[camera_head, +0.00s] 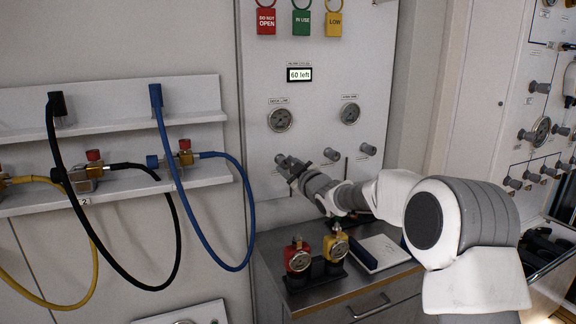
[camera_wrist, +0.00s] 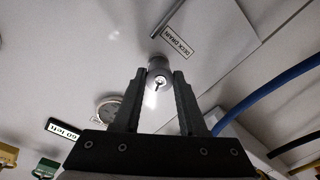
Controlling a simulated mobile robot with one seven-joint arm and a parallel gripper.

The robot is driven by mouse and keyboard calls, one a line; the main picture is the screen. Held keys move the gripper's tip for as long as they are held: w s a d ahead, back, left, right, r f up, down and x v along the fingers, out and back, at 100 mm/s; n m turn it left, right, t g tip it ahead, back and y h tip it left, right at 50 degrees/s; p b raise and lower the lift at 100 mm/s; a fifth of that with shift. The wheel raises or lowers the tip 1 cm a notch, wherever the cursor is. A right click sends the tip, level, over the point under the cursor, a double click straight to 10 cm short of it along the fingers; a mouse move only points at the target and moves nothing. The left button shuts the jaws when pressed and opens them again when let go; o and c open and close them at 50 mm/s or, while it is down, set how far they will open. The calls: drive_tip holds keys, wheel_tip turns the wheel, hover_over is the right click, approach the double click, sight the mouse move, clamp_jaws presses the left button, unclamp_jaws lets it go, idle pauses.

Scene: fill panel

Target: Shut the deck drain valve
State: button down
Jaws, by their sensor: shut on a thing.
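The deck drain valve knob (camera_wrist: 158,66) is a small round grey knob on the white panel, beside the "DECK DRAIN" label (camera_wrist: 176,41) in the wrist view. My gripper (camera_wrist: 160,82) has a dark finger on each side of the knob and is shut on it. A small mark shows on the knob's face; I cannot tell from it how far the valve is turned. In the head view my gripper (camera_head: 286,166) is at the left of the panel's knob row and largely hides the knob there.
Two more knobs (camera_head: 331,154) (camera_head: 368,149) sit to the right, under two gauges (camera_head: 280,119) (camera_head: 350,113). A display (camera_head: 299,74) reads "60 left". Red (camera_head: 297,257) and yellow (camera_head: 336,245) gauge fittings stand on the counter below. Hoses (camera_head: 205,185) hang at left.

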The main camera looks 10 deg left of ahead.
drive_tip(key=shift+r+m, duration=0.1)
drive_tip(key=shift+m, duration=1.8)
drive_tip(key=shift+c, duration=2.4)
unclamp_jaws()
drive_tip(key=v, duration=1.7)
drive_tip(key=shift+f, duration=0.25)
drive_tip(key=shift+s+d, duration=0.15)
